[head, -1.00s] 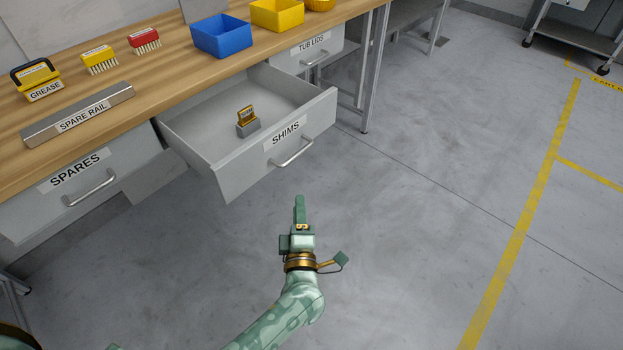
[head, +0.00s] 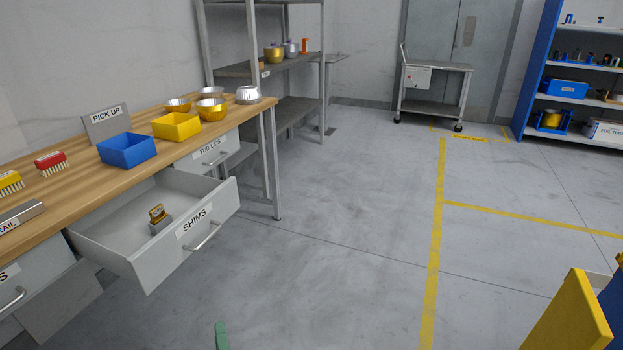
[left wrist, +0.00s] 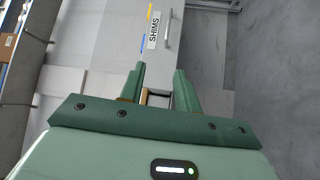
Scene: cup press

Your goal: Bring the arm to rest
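My left gripper (head: 221,336) shows only as a green fingertip at the bottom edge of the head view, over the floor in front of the open drawer. In the left wrist view its two fingers (left wrist: 160,80) stand apart with nothing held between them. The rest of the left arm is below the head view. The open SHIMS drawer (head: 195,228) holds a small grey block with an orange-brown piece (head: 157,213) in it. The SHIMS label also shows beyond the fingers in the left wrist view (left wrist: 153,30). My right gripper is not in view.
The wooden bench (head: 75,190) carries a blue bin (head: 127,151), a yellow bin (head: 176,127), brushes and metal bowls. A yellow panel (head: 568,318) stands at the lower right. The floor (head: 340,240) between is clear. A cart (head: 434,90) and blue shelves stand farther back.

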